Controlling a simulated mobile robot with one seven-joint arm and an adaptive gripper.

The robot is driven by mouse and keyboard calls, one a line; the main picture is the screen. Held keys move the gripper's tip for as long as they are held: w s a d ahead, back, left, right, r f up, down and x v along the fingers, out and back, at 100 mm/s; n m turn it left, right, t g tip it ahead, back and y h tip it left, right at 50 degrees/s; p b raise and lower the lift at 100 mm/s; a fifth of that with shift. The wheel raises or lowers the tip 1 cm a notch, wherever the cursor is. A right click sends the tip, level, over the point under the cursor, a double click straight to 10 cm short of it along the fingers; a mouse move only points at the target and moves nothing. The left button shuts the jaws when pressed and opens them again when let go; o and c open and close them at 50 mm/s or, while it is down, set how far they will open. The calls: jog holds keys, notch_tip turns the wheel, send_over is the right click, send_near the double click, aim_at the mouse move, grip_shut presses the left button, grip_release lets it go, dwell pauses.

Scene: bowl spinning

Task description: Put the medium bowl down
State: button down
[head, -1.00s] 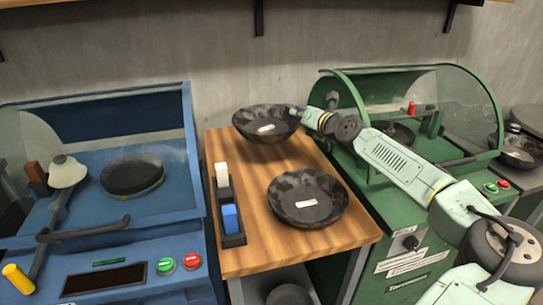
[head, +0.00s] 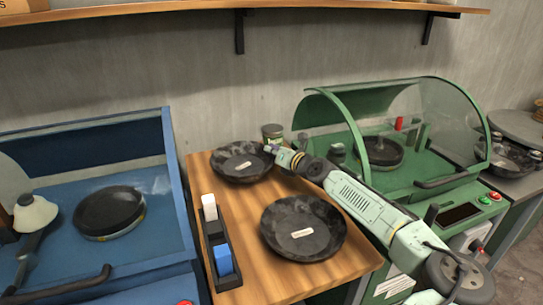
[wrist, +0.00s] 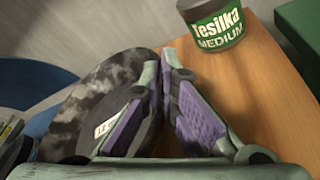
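The bowl at my gripper, taken as the medium bowl (head: 232,168), is dark, mottled and bears a white label. It sits upright at the back left of the wooden table (head: 190,270), seemingly resting on it. My gripper (head: 270,150) is at its right rim. In the wrist view the bowl (wrist: 75,105) shows at left, its label partly covered by a finger. My purple-padded fingers (wrist: 166,65) straddle the rim, tips close together, shut on it. A second, similar bowl (head: 318,225) with a white label lies nearer on the table.
A jar marked "MEDIUM" (wrist: 215,28) stands behind the bowl; it also shows in the head view (head: 272,133). A black holder (head: 220,255) with white and blue blocks lies at the table's left. A blue machine (head: 150,195) and a green machine (head: 430,150) flank the table.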

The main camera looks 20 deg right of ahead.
jog(key=shift+f, duration=0.85)
jog(key=c, duration=2.3)
grip_release()
jog(key=shift+f, duration=0.2)
jog(key=o, duration=0.5)
jog(key=shift+r, duration=0.15)
